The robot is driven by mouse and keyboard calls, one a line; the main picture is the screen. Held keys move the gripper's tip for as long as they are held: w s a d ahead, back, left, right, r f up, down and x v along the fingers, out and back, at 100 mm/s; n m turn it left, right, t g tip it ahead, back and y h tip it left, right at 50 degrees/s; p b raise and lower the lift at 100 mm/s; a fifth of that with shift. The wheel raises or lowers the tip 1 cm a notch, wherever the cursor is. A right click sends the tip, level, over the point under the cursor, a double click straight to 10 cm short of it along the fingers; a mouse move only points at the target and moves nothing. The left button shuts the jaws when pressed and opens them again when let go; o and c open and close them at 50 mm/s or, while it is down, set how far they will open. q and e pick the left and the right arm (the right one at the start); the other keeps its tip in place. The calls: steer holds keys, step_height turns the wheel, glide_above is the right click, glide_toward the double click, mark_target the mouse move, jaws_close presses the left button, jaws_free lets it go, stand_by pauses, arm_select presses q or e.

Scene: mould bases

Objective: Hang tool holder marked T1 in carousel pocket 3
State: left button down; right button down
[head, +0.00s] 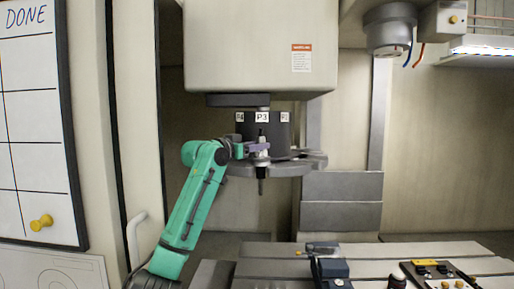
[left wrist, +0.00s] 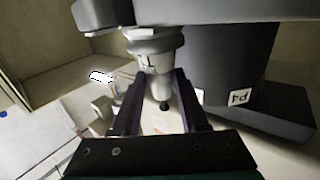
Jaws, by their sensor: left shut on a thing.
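The tool holder (head: 261,178) is a light-coloured piece with a dark lower end, upright in front of the carousel plate under the P3 label (head: 262,118). My left gripper (head: 259,148) is shut on it from the left. In the left wrist view the holder (left wrist: 154,50) sits between my two dark fingers (left wrist: 158,100), with a partly legible T mark on its collar. The dark grey carousel (head: 280,170) hangs under the machine head. Whether the holder is seated in pocket 3 or just in front of it I cannot tell. My right gripper is out of view.
The pale machine head (head: 260,45) is just above the carousel. A P4 label (left wrist: 240,97) shows beside my fingers. A whiteboard (head: 32,105) hangs at left.

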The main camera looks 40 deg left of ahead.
arm_select(q)
steer(key=c, duration=0.7)
jaws_free()
steer(key=shift+r, duration=0.1)
steer(key=shift+c, duration=0.2)
steer(key=o, duration=0.4)
steer(key=shift+s, duration=0.1)
steer(key=shift+s+d, duration=0.1)
steer(key=shift+d, duration=0.05)
steer(key=shift+f, duration=0.25)
step_height(320, 180, up, 10)
steer(key=p, duration=0.2)
step_height(320, 180, up, 11)
steer(key=p, duration=0.6)
glide_above(257, 158)
steer(key=shift+s+f+b, duration=0.1)
steer(key=shift+f+b, duration=0.05)
steer(key=shift+b, duration=0.2)
steer(key=shift+f, duration=0.15)
